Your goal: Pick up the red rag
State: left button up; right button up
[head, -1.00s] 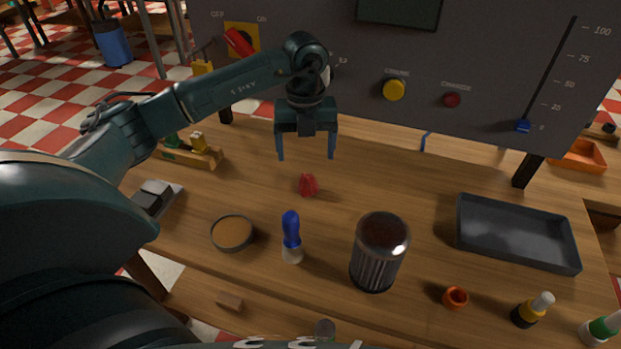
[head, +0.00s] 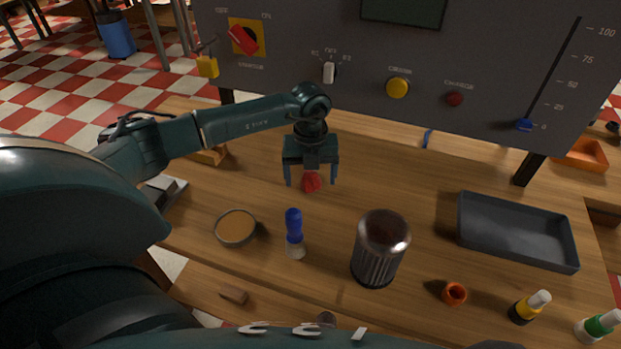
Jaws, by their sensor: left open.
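The red rag (head: 312,183) is a small crumpled red lump on the wooden table, left of the middle of the head view. My left gripper (head: 311,181) is open and points down, with its two fingers on either side of the rag in the picture. I cannot tell whether the fingers touch it. Its palm hides the top of the rag. My right gripper is not in view.
A blue-handled brush (head: 294,234), a round tin (head: 236,227) and a dark ribbed cylinder (head: 380,249) stand nearer than the rag. A dark tray (head: 516,232) is at right. A grey control panel (head: 480,60) rises behind. Table between rag and tray is clear.

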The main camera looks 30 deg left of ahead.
pick_arm(q)
jog(key=c, duration=1.1)
jog(key=shift+o, duration=0.2)
jog(key=shift+r, duration=0.15)
notch_tip(320, 180, up, 10)
jog(key=shift+f+b, duration=0.1)
jog(key=shift+b, duration=0.5)
jog(key=o, duration=0.4)
jog(key=c, duration=0.3)
